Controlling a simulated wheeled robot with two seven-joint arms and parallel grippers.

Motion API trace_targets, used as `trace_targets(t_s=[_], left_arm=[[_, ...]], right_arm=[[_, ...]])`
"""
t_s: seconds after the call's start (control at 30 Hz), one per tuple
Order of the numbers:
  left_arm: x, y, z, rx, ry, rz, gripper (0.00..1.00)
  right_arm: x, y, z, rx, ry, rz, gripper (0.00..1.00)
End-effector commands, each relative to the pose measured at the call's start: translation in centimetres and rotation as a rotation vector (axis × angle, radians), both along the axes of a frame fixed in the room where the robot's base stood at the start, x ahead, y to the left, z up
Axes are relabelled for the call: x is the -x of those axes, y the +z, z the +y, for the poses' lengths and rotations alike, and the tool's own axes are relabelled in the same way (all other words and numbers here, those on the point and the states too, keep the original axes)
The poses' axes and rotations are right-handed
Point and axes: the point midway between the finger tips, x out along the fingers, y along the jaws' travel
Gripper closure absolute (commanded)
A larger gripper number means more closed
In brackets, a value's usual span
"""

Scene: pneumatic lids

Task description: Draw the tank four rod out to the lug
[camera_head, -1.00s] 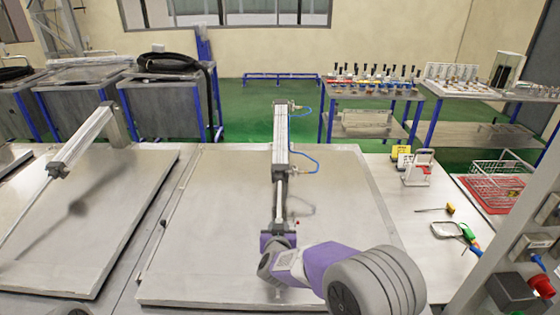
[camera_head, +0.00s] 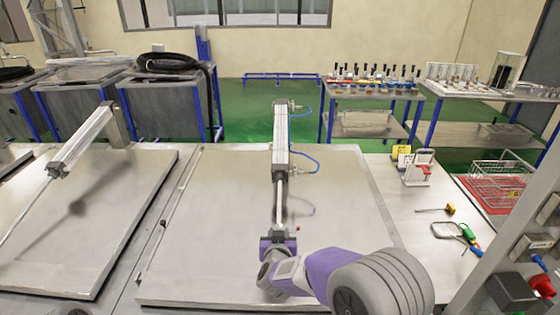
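The pneumatic cylinder (camera_head: 280,140) lies over the middle flat lid (camera_head: 220,185), its body pointing from the back toward me. Its bright rod (camera_head: 280,203) sticks out of the near end, down to a dark end piece (camera_head: 278,230). My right gripper (camera_head: 278,238), on the grey and purple arm from the lower right, is at this end piece and appears shut on it. The fingers are largely hidden by the wrist. A small red-tipped part shows just right of the gripper. I cannot make out the lug for certain. My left gripper is not in view.
Another lid with its own cylinder (camera_head: 80,143) lies to the left. On the right worktop are a white-handled holder (camera_head: 418,168), a yellow-ended tool (camera_head: 449,209) and a red mat with a wire basket (camera_head: 500,182). A grey post stands at the right edge.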

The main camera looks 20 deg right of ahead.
Motion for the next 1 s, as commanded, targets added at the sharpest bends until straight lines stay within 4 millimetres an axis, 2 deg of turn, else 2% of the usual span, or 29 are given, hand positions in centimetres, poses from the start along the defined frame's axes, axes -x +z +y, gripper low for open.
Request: trace_targets(t_s=[0.03,1.0], left_arm=[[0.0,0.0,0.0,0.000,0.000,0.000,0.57],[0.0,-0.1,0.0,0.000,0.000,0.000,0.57]], right_arm=[[0.4,-0.5,0.2,0.001,0.005,0.014,1.00],[2.4,-0.9,1.0,0.007,0.017,0.017,1.00]])
